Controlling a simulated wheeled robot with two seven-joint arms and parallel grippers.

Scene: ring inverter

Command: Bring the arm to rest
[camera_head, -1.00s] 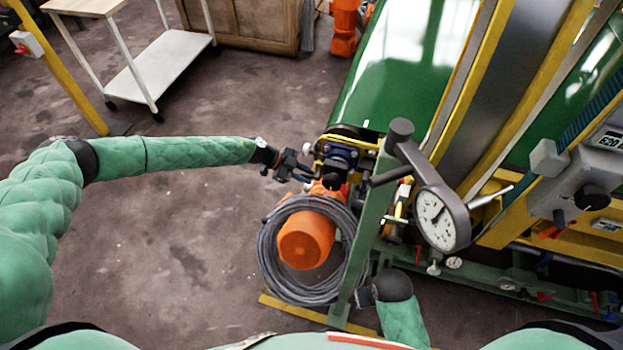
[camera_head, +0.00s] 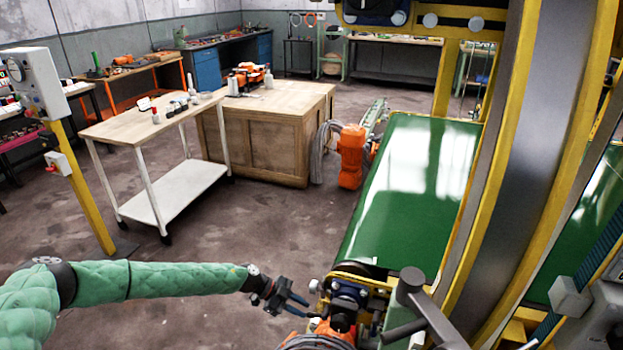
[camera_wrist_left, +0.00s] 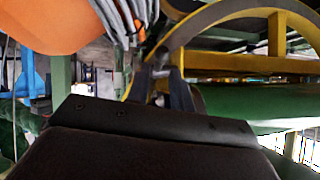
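My left arm (camera_head: 150,280) comes in from the left in the head view and reaches out level over the floor. Its gripper (camera_head: 302,306) is just left of the near end of the green conveyor (camera_head: 400,190), beside the motor assembly there. The two fingers are apart with nothing seen between them. In the left wrist view the fingers (camera_wrist_left: 162,88) point toward the machine's yellow curved frame (camera_wrist_left: 190,28), with an orange part (camera_wrist_left: 50,22) at upper left. My right gripper is out of view.
A white-legged trolley table (camera_head: 150,125) and a wooden cabinet (camera_head: 265,135) stand farther back. A yellow post (camera_head: 85,190) stands at left. The ring machine (camera_head: 510,180) fills the right side. Floor (camera_head: 250,225) between trolley and conveyor is clear.

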